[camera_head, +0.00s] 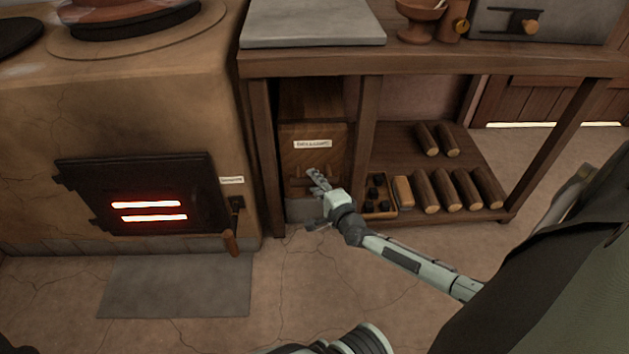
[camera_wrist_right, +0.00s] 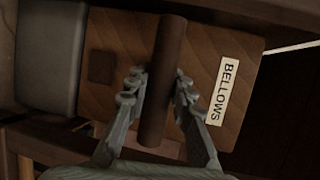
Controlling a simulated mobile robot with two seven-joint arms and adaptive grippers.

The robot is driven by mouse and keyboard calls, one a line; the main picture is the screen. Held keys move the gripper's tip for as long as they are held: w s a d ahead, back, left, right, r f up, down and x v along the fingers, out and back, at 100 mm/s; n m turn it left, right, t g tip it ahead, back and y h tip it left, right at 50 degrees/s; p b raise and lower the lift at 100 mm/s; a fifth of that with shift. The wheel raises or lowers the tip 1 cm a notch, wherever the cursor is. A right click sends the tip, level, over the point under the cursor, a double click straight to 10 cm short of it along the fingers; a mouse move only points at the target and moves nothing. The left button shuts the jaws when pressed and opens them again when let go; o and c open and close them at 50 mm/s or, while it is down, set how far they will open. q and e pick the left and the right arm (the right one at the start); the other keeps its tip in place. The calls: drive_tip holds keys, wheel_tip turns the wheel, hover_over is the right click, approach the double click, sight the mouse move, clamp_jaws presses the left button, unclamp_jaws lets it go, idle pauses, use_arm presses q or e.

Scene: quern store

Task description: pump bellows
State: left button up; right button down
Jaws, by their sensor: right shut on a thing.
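The bellows (camera_head: 322,132) are a wooden box with a white label, set in the left bay under the wooden bench. In the right wrist view the label (camera_wrist_right: 223,88) reads BELLOWS. A dark round bar handle (camera_wrist_right: 166,50) crosses the front of the box. My right gripper (camera_head: 318,180) is at the bellows' front. In the right wrist view its fingers (camera_wrist_right: 156,88) are on both sides of the handle, shut on it. In the head view the gripper hides part of the handle. My left gripper is not in view.
A clay stove stands left, its black fire door (camera_head: 140,192) showing two glowing slots. A wooden-handled lever (camera_head: 231,240) hangs beside it. Several logs (camera_head: 465,188) and a small crate (camera_head: 380,212) sit on the lower shelf (camera_head: 385,150). A grey slab (camera_head: 312,22) tops the bench. Floor in front is open.

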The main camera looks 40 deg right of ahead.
drive_tip(key=c, duration=1.3)
unclamp_jaws()
drive_tip(key=shift+s, duration=0.1)
drive_tip(key=v, duration=1.2)
